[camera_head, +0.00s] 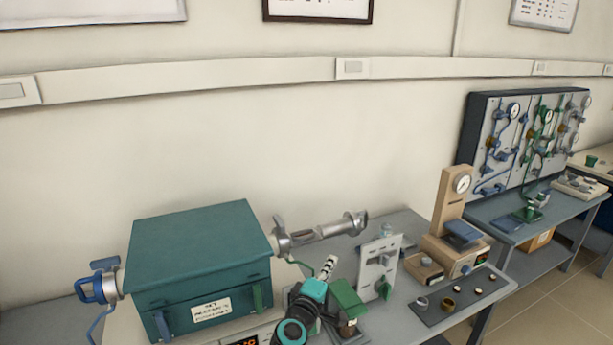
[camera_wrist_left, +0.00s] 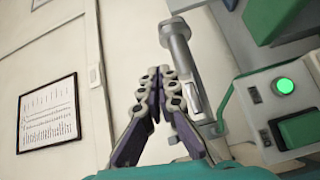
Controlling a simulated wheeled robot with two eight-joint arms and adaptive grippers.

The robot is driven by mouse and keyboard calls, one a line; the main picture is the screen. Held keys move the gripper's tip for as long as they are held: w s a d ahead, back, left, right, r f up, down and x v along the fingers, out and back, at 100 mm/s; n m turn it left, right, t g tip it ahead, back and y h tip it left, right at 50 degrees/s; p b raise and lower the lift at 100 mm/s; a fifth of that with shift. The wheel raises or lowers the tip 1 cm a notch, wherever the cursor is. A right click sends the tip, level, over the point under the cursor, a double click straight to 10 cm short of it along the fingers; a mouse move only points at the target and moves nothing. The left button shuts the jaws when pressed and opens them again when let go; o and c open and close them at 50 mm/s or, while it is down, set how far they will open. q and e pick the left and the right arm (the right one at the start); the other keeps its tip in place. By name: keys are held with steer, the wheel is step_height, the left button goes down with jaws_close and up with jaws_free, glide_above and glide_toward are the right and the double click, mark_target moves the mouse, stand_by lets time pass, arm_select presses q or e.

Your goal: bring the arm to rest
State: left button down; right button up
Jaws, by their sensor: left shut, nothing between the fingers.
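My left gripper (camera_head: 328,266) is in front of the teal furnace box, near its right end, with its fingers pointing up. In the left wrist view its two fingers (camera_wrist_left: 165,82) meet at the tips and hold nothing. The teal furnace (camera_head: 200,255) stands on the table at the left, with a metal tube (camera_head: 320,232) sticking out of its right side. That tube also shows in the left wrist view (camera_wrist_left: 180,50), behind the fingers. My right gripper is not in either view.
Right of my gripper are a green-topped block (camera_head: 347,297), a white upright panel (camera_head: 378,262) and a tan press with a gauge (camera_head: 453,225). A dark tray (camera_head: 455,300) holds small rings. A gauge board (camera_head: 525,135) stands farther right.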

arm_select(q)
steer(key=s+a+r+m+g, duration=0.2)
steer(key=s+a+m+g, duration=0.2)
steer(key=s+a+m, duration=0.55)
steer(key=s+a+f+m+g+y, duration=0.1)
steer(key=s+a+f+g+y, duration=0.1)
steer(key=s+a+f, duration=0.3)
steer(key=s+a+f+m+g+y, duration=0.1)
steer(key=s+a+f+g+y, duration=0.2)
steer(key=s+a, duration=0.8)
steer(key=s+f+y, duration=0.2)
steer(key=s, duration=0.2)
steer(key=shift+s+a+f+y, duration=0.25)
steer(key=shift+s+a+y, duration=0.05)
steer(key=shift+s, duration=0.05)
